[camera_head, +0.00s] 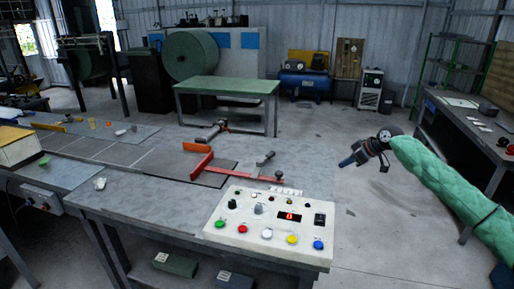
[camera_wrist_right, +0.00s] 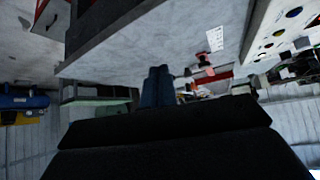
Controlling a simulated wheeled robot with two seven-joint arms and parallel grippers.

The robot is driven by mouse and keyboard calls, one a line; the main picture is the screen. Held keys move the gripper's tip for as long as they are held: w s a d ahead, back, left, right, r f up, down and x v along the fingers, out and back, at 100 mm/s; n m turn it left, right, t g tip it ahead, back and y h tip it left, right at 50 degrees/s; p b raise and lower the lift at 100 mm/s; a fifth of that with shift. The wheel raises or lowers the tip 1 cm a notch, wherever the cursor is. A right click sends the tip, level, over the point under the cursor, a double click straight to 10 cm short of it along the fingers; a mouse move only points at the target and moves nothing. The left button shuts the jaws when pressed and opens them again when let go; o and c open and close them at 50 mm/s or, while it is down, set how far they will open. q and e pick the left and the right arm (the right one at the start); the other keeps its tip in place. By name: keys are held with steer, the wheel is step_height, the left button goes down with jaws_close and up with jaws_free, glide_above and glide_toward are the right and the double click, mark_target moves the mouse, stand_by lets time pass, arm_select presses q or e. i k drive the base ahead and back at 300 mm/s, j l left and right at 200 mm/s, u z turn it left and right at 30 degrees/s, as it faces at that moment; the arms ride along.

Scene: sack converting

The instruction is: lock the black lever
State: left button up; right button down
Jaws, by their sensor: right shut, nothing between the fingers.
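My right gripper (camera_head: 345,162) is in the air right of the table edge, apart from the lever, pointing left. Its blue fingers (camera_wrist_right: 158,86) are together and empty in the right wrist view. A reddish part (camera_wrist_right: 205,72) shows beyond the fingers there, with details unclear. My left gripper is not in view.
A white control panel (camera_head: 233,228) with coloured buttons and a red display sits at the table's front right. A red upright arm (camera_head: 201,166) rises over a dark plate. A green-topped table (camera_head: 228,86) stands behind. Open floor lies around my right gripper.

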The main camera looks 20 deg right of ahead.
mark_target(259, 163)
steer(key=i+j, duration=0.85)
steer(key=j, duration=0.15)
